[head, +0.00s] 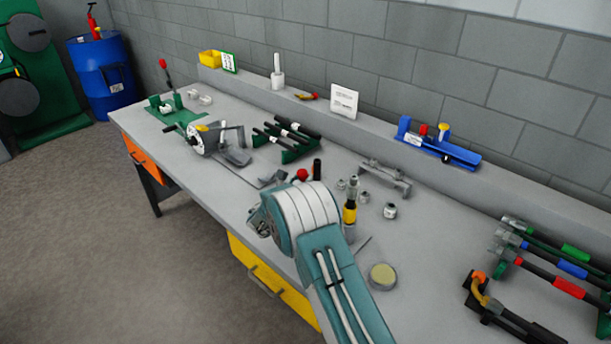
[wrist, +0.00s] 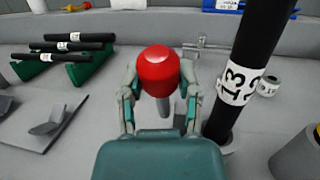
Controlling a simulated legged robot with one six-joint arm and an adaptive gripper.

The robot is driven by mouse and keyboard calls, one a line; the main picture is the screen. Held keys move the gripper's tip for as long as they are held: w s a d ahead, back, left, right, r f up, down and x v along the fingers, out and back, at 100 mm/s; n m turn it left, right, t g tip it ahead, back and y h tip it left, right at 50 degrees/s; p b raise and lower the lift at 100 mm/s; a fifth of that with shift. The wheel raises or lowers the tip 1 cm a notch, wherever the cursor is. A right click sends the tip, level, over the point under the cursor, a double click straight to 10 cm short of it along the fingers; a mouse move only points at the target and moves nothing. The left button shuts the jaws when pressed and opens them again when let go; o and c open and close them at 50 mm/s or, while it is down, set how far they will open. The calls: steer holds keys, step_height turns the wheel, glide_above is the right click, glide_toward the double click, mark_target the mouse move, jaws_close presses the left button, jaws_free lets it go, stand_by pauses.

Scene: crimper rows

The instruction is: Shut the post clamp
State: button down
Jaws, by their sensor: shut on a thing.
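A red ball knob (wrist: 160,72) on a grey rod stands in the middle of the wrist view. My gripper (wrist: 160,90) is shut on it, one finger at each side. The knob also shows in the head view (head: 302,174), just beyond my wrist. A black post (wrist: 243,55) with a white number label stands tilted in the picture, right of the knob and apart from it. Its top shows in the head view (head: 317,167). The post's foot and any clamp body are mostly hidden by my gripper, so I cannot tell how far the clamp is closed.
A green rack (head: 293,150) of black bars lies behind and left. A grey bracket (head: 385,178), small metal cylinders (head: 390,211) and a yellow-banded tool (head: 350,212) stand to the right. Coloured-handled tools (head: 570,290) fill the bench's right end. Bare bench lies around the round tin (head: 383,276).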

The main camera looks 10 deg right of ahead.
steer(key=shift+s+a+f+n+t+h, duration=0.2)
steer(key=shift+s+a+f+t+h, duration=0.15)
steer(key=shift+a+t+h, duration=0.2)
steer(key=shift+s+a+f+n+t+h, duration=0.25)
steer(key=shift+a+f+t+h, duration=0.15)
steer(key=shift+t, duration=0.25)
steer(key=shift+r, duration=0.1)
steer(key=c, duration=0.6)
jaws_free()
steer(key=shift+a, duration=0.1)
steer(key=shift+v, duration=3.75)
